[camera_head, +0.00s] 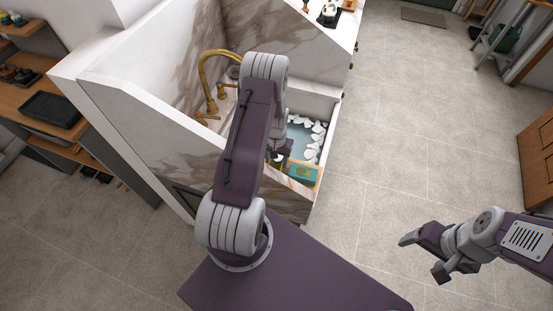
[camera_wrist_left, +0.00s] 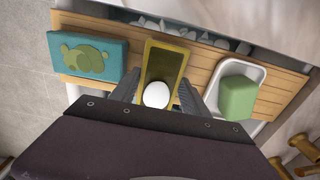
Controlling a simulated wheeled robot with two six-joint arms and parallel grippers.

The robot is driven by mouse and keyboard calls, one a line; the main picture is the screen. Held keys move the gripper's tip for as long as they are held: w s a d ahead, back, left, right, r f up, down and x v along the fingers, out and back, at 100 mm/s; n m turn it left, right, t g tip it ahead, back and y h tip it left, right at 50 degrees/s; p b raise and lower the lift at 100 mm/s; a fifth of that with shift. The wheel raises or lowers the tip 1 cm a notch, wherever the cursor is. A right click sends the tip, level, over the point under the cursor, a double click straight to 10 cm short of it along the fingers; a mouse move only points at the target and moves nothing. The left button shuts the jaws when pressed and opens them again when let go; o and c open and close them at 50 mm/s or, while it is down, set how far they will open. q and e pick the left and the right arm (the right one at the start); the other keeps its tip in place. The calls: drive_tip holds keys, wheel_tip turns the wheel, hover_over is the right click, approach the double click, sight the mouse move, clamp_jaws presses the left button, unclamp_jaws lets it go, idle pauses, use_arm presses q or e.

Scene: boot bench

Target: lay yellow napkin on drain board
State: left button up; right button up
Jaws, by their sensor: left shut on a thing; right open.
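The wooden drain board (camera_wrist_left: 208,62) lies across the sink in the left wrist view. A yellow, flat rectangular piece with a darker olive middle (camera_wrist_left: 166,63), apparently the napkin, shows between the fingers of my left gripper (camera_wrist_left: 160,88). The fingers are shut on it, over the board; I cannot tell whether it touches the wood. A white rounded thing (camera_wrist_left: 156,95) covers its near end. In the head view my left gripper (camera_head: 279,156) is above the sink, and the yellow piece is hidden there. My right gripper (camera_head: 421,258) is open and empty over the floor at right.
A teal block with a green figure (camera_wrist_left: 88,55) lies on the board's left end; it also shows in the head view (camera_head: 303,173). A white dish (camera_wrist_left: 258,73) with a green block (camera_wrist_left: 237,97) is at right. The brass tap (camera_head: 204,70) stands behind my left arm.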

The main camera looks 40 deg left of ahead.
sight(276, 162)
use_arm(q)
drive_tip(key=shift+f, duration=0.35)
drive_tip(key=o, duration=1.1)
drive_tip(key=shift+c, duration=0.2)
drive_tip(key=o, duration=0.4)
drive_tip(key=shift+r, duration=0.2)
wheel_tip(276, 162, up, 12)
drive_tip(key=b, duration=0.1)
